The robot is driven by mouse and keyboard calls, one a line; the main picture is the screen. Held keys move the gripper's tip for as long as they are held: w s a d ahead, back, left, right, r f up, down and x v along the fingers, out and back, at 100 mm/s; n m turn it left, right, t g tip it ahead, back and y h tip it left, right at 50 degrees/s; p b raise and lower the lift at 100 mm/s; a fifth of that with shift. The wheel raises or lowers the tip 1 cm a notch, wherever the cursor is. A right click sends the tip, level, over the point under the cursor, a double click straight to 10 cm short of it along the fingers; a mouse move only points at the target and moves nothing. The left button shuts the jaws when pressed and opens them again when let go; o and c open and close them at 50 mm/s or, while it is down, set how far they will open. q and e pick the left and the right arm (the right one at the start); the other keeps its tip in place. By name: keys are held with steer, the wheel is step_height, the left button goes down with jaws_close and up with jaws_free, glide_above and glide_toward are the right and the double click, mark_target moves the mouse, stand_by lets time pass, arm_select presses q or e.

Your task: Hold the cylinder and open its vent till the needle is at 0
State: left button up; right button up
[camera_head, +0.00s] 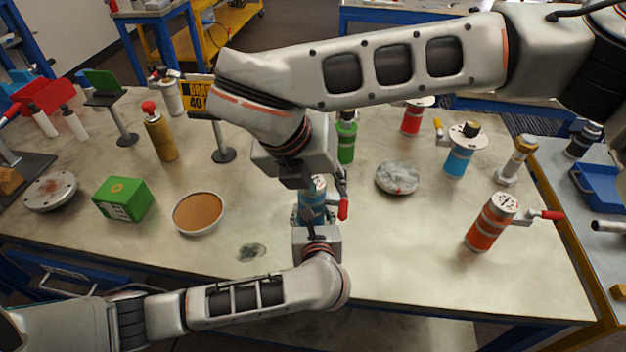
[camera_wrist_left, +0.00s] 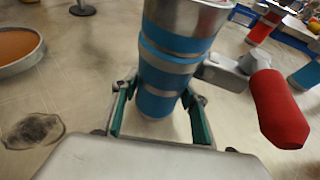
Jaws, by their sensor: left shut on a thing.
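The blue cylinder with silver bands (camera_head: 312,211) stands upright on the table near the middle. It also fills the middle of the left wrist view (camera_wrist_left: 172,62). Its vent lever has a red grip (camera_head: 343,209), which points to the right in the left wrist view (camera_wrist_left: 277,108). My left gripper (camera_wrist_left: 157,103) is shut on the cylinder's lower body, one green-padded finger on each side. My right gripper (camera_head: 308,183) hangs over the cylinder's top from above. It covers most of the gauge face, so I cannot read the needle. Its finger opening is not clear.
An orange cylinder with a gauge (camera_head: 491,222) and another blue cylinder (camera_head: 457,162) stand to the right. A green cylinder (camera_head: 346,141) stands behind. A round orange-filled dish (camera_head: 198,213) and a green box (camera_head: 123,199) lie left.

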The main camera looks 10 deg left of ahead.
arm_select(q)
steer(key=o, duration=1.7)
steer(key=shift+o, duration=0.2)
